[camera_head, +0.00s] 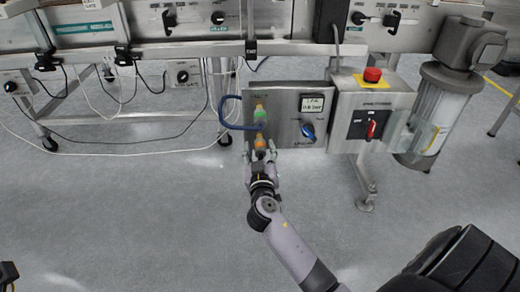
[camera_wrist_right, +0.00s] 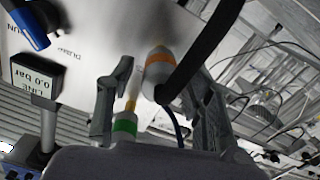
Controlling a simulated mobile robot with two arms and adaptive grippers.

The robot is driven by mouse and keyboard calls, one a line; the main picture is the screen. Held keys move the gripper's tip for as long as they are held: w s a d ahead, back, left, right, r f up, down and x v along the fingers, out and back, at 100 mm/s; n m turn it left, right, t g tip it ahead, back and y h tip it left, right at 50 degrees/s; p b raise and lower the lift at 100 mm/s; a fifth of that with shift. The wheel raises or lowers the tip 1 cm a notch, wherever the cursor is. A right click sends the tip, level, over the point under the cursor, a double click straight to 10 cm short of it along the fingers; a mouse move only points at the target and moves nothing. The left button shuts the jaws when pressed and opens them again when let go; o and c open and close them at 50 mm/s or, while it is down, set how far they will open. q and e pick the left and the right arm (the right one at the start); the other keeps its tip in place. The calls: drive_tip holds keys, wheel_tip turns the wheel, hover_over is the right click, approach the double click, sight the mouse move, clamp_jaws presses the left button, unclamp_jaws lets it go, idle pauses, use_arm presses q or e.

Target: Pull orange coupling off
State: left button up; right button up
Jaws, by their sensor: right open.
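The orange coupling (camera_head: 260,143) sits at the lower front of the steel panel, below a green fitting (camera_head: 260,115) and a dark blue hose (camera_head: 228,124). In the right wrist view the coupling is a pale cylinder with an orange band (camera_wrist_right: 158,59), and the dark hose crosses beside it. My right gripper (camera_head: 260,152) is open at the coupling, with one finger on each side. In the wrist view the coupling lies between the spread fingers (camera_wrist_right: 160,75); contact is unclear. A dark piece at the head view's lower left edge may be my left gripper (camera_head: 8,273).
Loose cables hang at left. The floor in front is clear.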

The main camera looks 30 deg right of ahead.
drive_tip(key=v, duration=1.1)
drive_tip(key=shift+s+a, duration=0.2)
drive_tip(key=shift+f, duration=0.1)
